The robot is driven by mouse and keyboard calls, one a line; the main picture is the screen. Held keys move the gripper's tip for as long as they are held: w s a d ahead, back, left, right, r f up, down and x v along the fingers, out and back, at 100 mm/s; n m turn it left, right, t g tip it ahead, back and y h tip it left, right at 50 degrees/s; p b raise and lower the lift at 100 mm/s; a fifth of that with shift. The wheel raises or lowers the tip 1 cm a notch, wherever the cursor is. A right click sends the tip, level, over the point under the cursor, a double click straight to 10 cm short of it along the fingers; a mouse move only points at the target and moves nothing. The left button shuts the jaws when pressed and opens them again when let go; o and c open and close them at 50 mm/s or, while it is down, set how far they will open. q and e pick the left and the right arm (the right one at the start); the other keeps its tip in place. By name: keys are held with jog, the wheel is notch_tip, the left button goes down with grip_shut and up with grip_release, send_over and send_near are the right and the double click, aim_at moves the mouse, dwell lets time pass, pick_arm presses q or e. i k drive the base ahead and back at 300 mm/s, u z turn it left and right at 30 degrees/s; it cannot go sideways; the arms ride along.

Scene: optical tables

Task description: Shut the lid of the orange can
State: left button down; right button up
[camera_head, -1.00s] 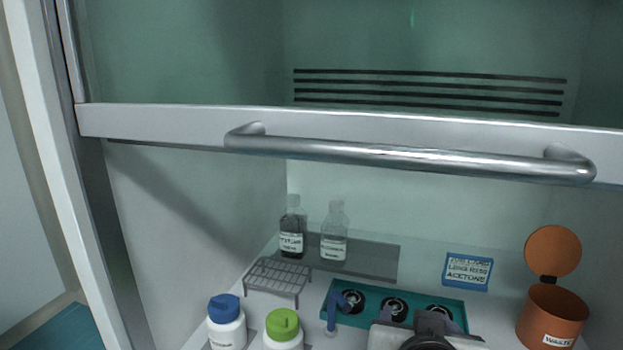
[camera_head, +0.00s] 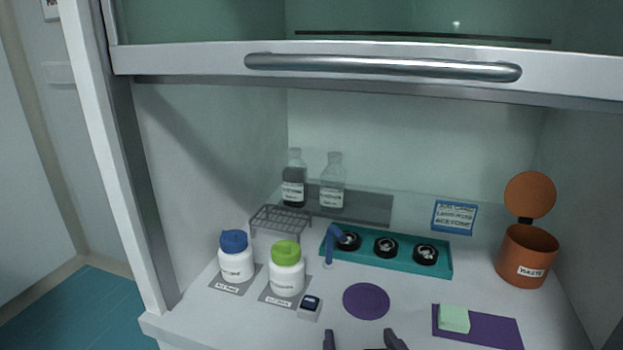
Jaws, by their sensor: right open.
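The orange can (camera_head: 524,262), labelled "WASTE", stands upright at the right of the cabinet's work surface. Its round orange lid (camera_head: 530,194) stands up open above the can's back rim, joined by a dark hinge. My right gripper (camera_head: 362,341) shows at the bottom edge, with its two dark fingertips apart and nothing visible between them. It is in front and well to the left of the can, apart from it. My left gripper is not in view.
The raised sash with its metal handle (camera_head: 380,67) crosses above the opening. A teal tray (camera_head: 398,262) with black round parts, a purple disc (camera_head: 366,301), and a purple mat (camera_head: 490,329) with a green block (camera_head: 454,318) lie between. White bottles (camera_head: 287,277) stand left.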

aim_at(531, 196)
jog(key=z, duration=0.6)
jog(key=k, duration=0.7)
jog(key=z, duration=0.25)
